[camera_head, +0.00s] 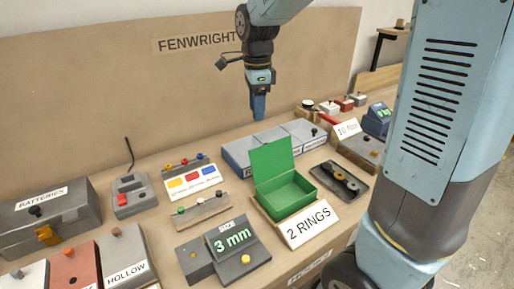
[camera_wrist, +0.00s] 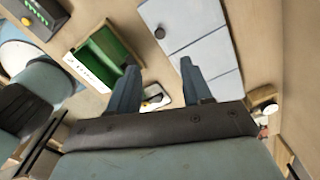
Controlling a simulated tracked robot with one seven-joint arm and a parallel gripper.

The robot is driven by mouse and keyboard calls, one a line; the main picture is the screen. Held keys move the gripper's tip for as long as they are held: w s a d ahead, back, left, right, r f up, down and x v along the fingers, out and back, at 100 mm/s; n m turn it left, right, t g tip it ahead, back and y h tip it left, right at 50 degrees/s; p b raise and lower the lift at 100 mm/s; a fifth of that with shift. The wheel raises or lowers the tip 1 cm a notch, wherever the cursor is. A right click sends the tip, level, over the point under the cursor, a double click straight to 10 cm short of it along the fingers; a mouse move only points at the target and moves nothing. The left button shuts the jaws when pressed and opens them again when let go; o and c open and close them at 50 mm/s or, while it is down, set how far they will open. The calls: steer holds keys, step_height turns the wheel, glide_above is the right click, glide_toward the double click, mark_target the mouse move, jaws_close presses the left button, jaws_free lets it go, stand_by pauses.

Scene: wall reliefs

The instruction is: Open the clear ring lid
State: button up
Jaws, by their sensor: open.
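A low blue-grey case (camera_head: 238,158) with several flat grey lid panels stands behind the green box in the head view. Its labels are too small to read, and I cannot tell which panel is the clear ring lid. The grey panels (camera_wrist: 187,38) also show in the wrist view, with a dark round knob (camera_wrist: 159,33) at their left edge. My gripper (camera_head: 259,113) hangs fingers down above the case, touching nothing. In the wrist view its fingers (camera_wrist: 158,80) are spread apart with nothing held between them.
An open green box (camera_head: 290,197) with a raised lid and a "2 RINGS" sign (camera_head: 310,226) stands in front of the case. A "3 mm" panel (camera_head: 236,248) is front left. A dark tray (camera_head: 339,180) lies to the right. Several other fixtures crowd the bench at left and right.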

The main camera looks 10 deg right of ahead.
step_height(320, 180, down, 14)
steer(key=shift+w+a, duration=0.1)
stand_by(0.5)
jaws_close()
stand_by(0.5)
steer(key=shift+r, duration=0.1)
